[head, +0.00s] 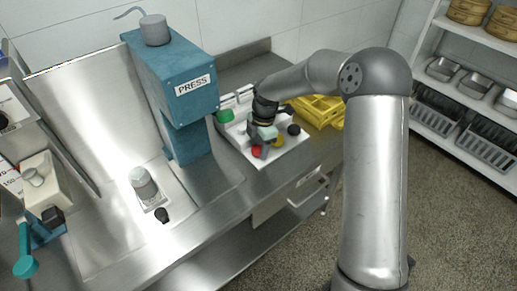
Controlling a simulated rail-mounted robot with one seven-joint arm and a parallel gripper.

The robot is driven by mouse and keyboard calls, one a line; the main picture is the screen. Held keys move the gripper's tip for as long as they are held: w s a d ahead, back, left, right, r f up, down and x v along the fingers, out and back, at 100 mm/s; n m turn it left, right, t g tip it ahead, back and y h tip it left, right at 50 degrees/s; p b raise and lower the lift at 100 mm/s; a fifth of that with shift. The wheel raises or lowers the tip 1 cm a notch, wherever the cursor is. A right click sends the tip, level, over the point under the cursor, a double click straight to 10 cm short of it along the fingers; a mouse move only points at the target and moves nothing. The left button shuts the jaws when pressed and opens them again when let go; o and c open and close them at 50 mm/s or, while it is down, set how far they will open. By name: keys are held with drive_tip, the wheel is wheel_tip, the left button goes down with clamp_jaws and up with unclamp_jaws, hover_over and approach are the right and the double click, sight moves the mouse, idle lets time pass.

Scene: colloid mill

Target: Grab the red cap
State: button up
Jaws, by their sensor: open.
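The red cap (257,152) sits on the white tray (286,154) on the steel counter, right of the blue press. It is small and partly covered by my gripper (263,146). My gripper points down over the tray, right at the red cap, with the jaws open. I cannot tell whether the fingers touch the cap or stand around it. A black cap (293,129) is farther right, and a green cap (225,116) is at the tray's left back.
The blue press (176,95) stands close left of the tray. A yellow rack (322,111) is behind it to the right. A grey-topped jar (143,184) and a small black piece (162,215) are at the front left. Shelves (455,125) stand at the far right.

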drive_tip(key=c, duration=0.7)
drive_tip(key=shift+r, duration=0.1)
